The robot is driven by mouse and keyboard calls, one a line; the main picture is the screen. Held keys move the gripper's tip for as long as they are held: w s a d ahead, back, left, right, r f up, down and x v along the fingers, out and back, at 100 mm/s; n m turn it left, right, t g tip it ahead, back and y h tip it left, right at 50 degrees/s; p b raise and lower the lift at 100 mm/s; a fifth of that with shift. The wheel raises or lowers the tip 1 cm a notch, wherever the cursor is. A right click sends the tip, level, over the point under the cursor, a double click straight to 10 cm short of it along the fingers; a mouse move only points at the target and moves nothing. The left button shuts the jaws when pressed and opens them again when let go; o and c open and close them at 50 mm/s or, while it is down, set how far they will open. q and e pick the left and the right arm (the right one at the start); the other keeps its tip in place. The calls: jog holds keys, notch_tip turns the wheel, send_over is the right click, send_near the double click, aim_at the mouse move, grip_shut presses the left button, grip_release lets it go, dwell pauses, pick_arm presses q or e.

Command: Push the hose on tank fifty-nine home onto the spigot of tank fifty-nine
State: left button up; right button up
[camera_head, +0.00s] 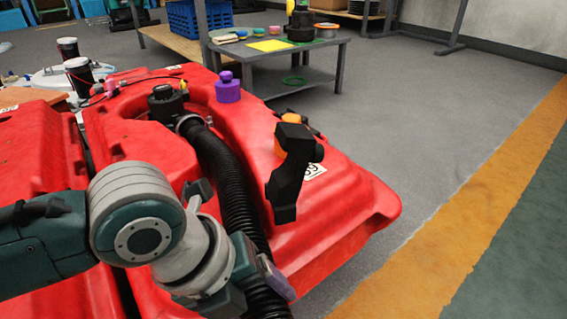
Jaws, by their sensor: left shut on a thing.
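The black ribbed hose (228,178) runs over the red tank (350,205) from upper left down to the bottom edge. Its upper end, with a metal clamp ring (190,122), lies beside a black round fitting (166,103) on the tank top. I cannot tell how far the hose sits on the spigot, which is hidden at this angle. My left gripper (258,275) is shut on the lower part of the hose, and my arm hides some of it. My right gripper is not in view.
A purple knob (228,88) and a black and orange handle-like part (291,170) stand up from the tank near the hose. Black cylinders (78,75) stand at the left. A grey table (325,60) with small items is behind. The floor at right is clear.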

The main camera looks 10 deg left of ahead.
pick_arm(q)
jog(key=shift+w+r, duration=0.1)
jog(key=c, duration=0.4)
jog(key=shift+w+d+r+g+y+p, duration=0.15)
jog(key=shift+d+r+g+y+p, duration=0.15)
jog(key=shift+g+y+p, duration=0.3)
jog(key=shift+w+d+f+y, duration=0.15)
jog(key=shift+y, duration=0.25)
jog(key=shift+w+d+f+g+y+b, duration=0.15)
jog(key=shift+g+y+b, duration=0.15)
jog(key=shift+g+y, duration=0.15)
jog(key=shift+g, duration=0.25)
grip_shut()
jog(key=shift+s, duration=0.2)
